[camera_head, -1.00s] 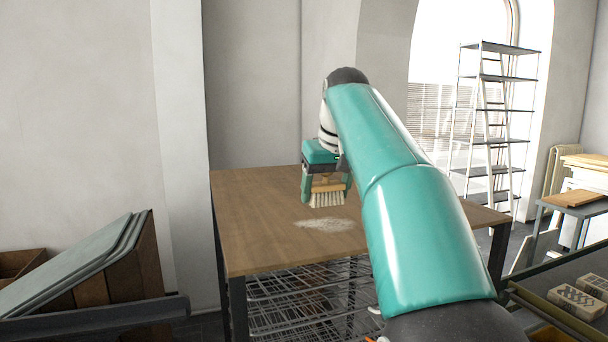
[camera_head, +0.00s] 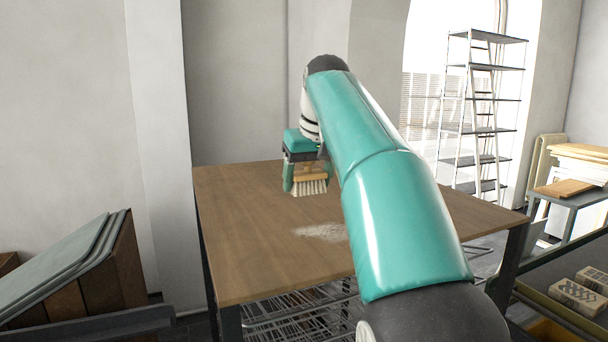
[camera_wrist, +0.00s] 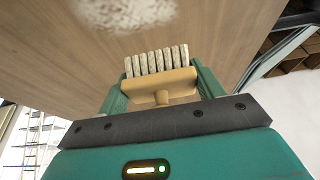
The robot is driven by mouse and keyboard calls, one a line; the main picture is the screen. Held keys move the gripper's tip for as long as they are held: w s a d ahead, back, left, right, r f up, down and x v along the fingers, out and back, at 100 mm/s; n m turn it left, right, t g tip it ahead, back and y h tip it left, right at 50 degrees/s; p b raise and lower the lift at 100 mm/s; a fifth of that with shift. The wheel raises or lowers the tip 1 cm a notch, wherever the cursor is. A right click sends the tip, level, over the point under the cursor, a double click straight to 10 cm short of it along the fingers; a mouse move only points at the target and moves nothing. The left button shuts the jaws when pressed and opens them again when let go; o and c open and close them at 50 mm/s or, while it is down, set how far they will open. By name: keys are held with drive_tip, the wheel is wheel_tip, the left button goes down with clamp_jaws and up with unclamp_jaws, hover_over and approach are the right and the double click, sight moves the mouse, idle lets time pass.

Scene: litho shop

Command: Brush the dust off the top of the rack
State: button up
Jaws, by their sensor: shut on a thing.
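The rack (camera_head: 262,243) has a flat brown wooden top with wire shelves below. A pale patch of dust (camera_head: 322,232) lies on the top, and it also shows at the upper edge of the wrist view (camera_wrist: 124,10). My gripper (camera_head: 306,183) is shut on a brush (camera_head: 310,187) with a wooden body and pale bristles. The brush in the wrist view (camera_wrist: 160,84) sits between the two green fingers. In the head view the bristles point down, beyond the dust patch and a little left of it. I cannot tell whether they touch the top.
Leaning boards (camera_head: 62,262) stand in a wooden holder at the left. A tall metal shelf (camera_head: 487,125) stands by the window at the back right. A low table with patterned blocks (camera_head: 575,297) is at the right. Most of the rack top is clear.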

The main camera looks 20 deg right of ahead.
sight(311, 192)
drive_tip(key=shift+s+r, duration=0.15)
drive_tip(key=shift+s, duration=0.2)
drive_tip(key=shift+w+f, duration=0.2)
drive_tip(key=shift+f, duration=0.3)
drive_tip(key=shift+s+f, duration=0.15)
drive_tip(key=shift+f, duration=0.95)
drive_tip(key=shift+s+f, duration=0.1)
drive_tip(key=shift+f, duration=1.25)
drive_tip(key=shift+w, duration=0.15)
drive_tip(key=shift+f, duration=1.05)
